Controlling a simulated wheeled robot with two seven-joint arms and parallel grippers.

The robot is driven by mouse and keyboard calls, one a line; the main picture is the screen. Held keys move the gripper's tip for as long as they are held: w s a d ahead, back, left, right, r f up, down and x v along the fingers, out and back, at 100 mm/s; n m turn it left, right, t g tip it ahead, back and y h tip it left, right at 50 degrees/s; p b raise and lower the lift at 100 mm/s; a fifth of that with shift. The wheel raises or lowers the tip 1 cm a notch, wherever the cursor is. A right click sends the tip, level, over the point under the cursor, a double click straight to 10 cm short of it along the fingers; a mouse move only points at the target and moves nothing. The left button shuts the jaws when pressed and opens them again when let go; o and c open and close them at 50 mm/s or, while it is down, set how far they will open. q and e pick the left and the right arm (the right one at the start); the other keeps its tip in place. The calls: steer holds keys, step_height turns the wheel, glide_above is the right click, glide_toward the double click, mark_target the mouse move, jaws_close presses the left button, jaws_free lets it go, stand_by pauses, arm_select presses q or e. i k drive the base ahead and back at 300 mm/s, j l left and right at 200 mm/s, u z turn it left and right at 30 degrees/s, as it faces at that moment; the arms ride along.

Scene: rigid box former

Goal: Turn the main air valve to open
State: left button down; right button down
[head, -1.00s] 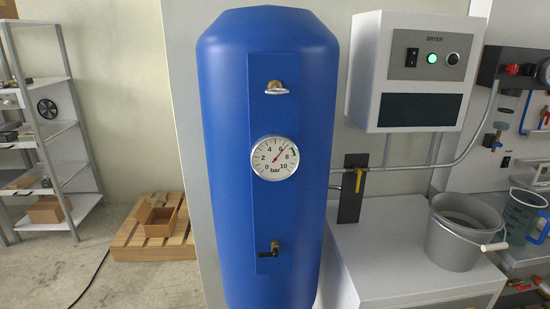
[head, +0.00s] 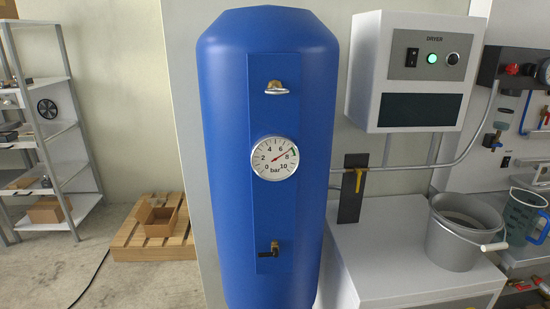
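A valve with a yellow lever (head: 358,181) sits on the grey pipe in front of a dark upright plate, just right of the blue tank. Its lever hangs down, across the pipe's run. I cannot tell for certain that it is the main air valve. The blue tank (head: 223,200) stands in the middle and carries a round bar gauge (head: 274,158) with its needle between 6 and 8. A small brass valve with a black lever (head: 268,253) is low on the tank, its lever pointing left. Neither of my grippers is in view.
A grey dryer box (head: 408,70) with a lit green button hangs above a white cabinet (head: 385,250). A grey bucket (head: 463,236) and a clear jug (head: 522,218) stand at the right. A wooden pallet (head: 125,240) lies on the floor at left.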

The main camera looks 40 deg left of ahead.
mark_target(359, 173)
steer(key=i+l+u, duration=0.2)
steer(key=u, duration=0.3)
steer(key=i+l+u, duration=0.25)
steer(key=u, duration=0.25)
